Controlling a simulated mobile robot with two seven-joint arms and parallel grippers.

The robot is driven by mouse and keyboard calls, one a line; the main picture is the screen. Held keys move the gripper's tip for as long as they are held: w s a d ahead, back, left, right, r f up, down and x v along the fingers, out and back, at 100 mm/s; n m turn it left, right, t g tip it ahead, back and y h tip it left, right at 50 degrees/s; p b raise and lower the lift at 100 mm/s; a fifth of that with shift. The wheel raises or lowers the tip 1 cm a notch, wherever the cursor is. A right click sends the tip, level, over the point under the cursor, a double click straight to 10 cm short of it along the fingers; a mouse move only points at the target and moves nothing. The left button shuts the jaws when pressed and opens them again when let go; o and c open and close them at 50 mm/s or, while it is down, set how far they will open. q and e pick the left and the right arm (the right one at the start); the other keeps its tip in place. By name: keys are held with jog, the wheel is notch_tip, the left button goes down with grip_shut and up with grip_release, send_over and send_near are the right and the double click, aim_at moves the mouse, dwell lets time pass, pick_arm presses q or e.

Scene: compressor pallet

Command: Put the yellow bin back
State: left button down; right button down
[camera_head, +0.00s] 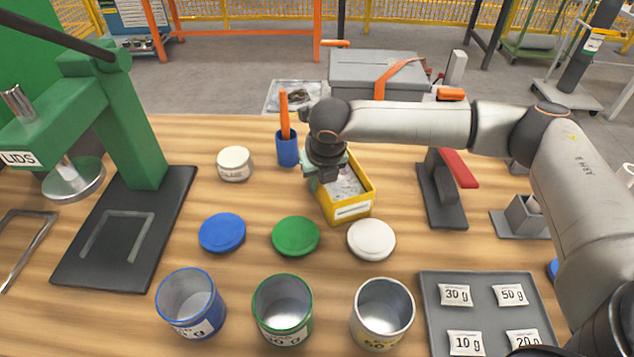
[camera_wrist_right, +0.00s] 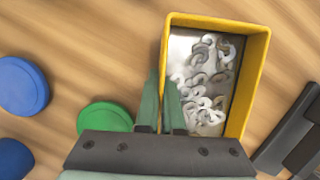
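The yellow bin (camera_head: 354,210) is at the middle of the wooden table, behind the white lid, with grey and white ring-like parts inside. In the right wrist view the bin (camera_wrist_right: 251,85) fills the upper right. My right gripper (camera_head: 322,186) points down at the bin's left side. In the wrist view its two fingers (camera_wrist_right: 162,100) are close together, one on each side of the bin's left wall. The head view does not show clearly whether the bin touches the table. My left gripper is not in view.
Blue (camera_head: 222,232), green (camera_head: 296,236) and white (camera_head: 371,239) lids lie in front of the bin, with open cans nearer. A blue cup (camera_head: 287,150) stands behind left. A black stand with a red lever (camera_head: 456,168) is to the right. A green press (camera_head: 130,130) stands left.

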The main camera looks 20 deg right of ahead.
jog(key=c, duration=1.5)
grip_release()
jog(key=o, duration=0.5)
jog(key=shift+c, duration=0.2)
jog(key=shift+r, duration=0.1)
